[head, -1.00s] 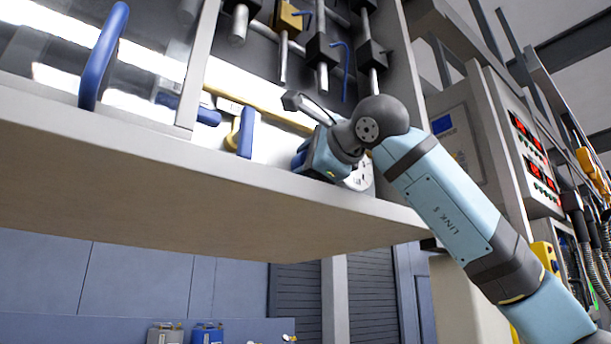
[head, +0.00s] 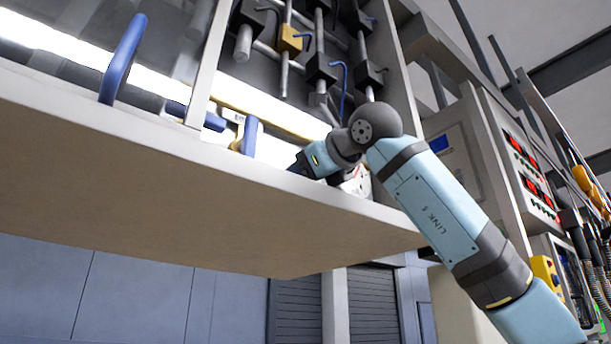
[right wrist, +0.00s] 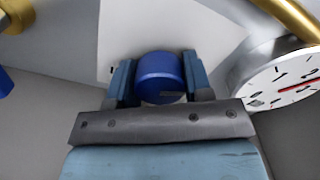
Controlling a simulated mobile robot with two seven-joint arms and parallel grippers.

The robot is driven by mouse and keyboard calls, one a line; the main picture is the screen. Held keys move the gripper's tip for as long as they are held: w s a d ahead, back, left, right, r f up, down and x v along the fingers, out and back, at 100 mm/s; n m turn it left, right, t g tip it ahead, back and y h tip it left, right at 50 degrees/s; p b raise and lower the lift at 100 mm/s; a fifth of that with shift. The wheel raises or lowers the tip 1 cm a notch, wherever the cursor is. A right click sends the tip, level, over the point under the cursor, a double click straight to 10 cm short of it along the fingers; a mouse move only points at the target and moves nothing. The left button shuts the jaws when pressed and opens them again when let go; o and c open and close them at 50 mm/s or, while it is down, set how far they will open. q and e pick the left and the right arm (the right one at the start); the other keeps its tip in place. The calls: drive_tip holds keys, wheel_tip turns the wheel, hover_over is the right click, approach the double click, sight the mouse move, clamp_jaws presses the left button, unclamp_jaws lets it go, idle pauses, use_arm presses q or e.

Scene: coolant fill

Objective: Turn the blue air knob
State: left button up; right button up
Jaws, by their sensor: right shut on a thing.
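The blue air knob (right wrist: 160,78) is a round blue knob with a dark mark on its face, in the middle of the right wrist view. My right gripper (right wrist: 160,84) has one finger on each side of it and is shut on it. In the head view my right arm reaches over the shelf edge into the cabinet. There the knob cannot be made out, and my right fingertips are hidden behind the shelf edge and the wrist. My left gripper is not in view.
A white gauge with a red needle (right wrist: 285,82) sits close to the right of my gripper, beside a brass pipe (right wrist: 292,18). The shelf (head: 180,190) runs below my arm. Blue handles (head: 123,58) stand at the left, and valves with rods (head: 320,65) hang above.

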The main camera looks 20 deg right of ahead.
drive_tip(key=shift+f, duration=0.1)
idle(0.4)
drive_tip(key=o, duration=0.9)
drive_tip(key=shift+s, duration=0.15)
drive_tip(key=shift+s+d, duration=0.15)
drive_tip(key=shift+s, duration=0.1)
drive_tip(key=b+v, duration=0.2)
drive_tip(key=v, duration=1.1)
